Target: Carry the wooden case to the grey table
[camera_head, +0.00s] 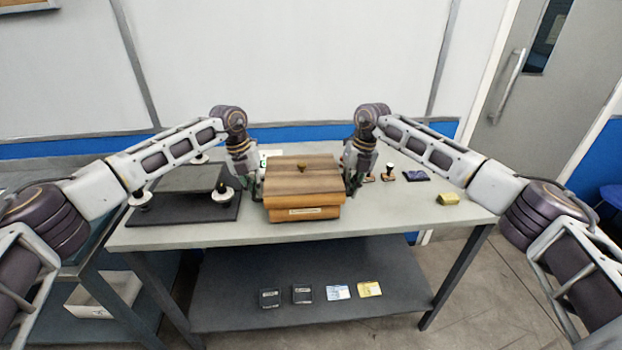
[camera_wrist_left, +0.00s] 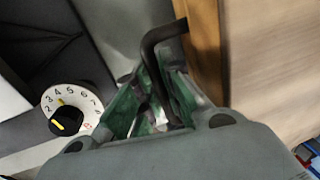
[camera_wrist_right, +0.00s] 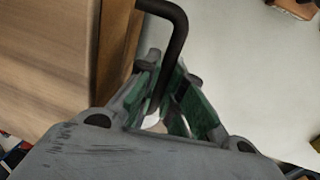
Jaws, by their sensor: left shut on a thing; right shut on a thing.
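The wooden case (camera_head: 304,212), with a brown striped lid and a small knob, is at the middle of the light grey table (camera_head: 400,222). It looks level; I cannot tell whether it touches the top. My left gripper (camera_head: 259,189) is shut on the dark handle (camera_wrist_left: 160,38) at the case's left side. My right gripper (camera_head: 350,187) is shut on the handle (camera_wrist_right: 178,30) at its right side. The case's side shows close beside the fingers in both wrist views.
Left of the case stands a dark device with a white dial (camera_head: 222,194). To the right are small stamps (camera_head: 388,171), a dark blue pad (camera_head: 416,175) and a yellow block (camera_head: 448,199). The lower shelf (camera_head: 240,310) holds several small packs. Another table (camera_head: 45,178) adjoins at left.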

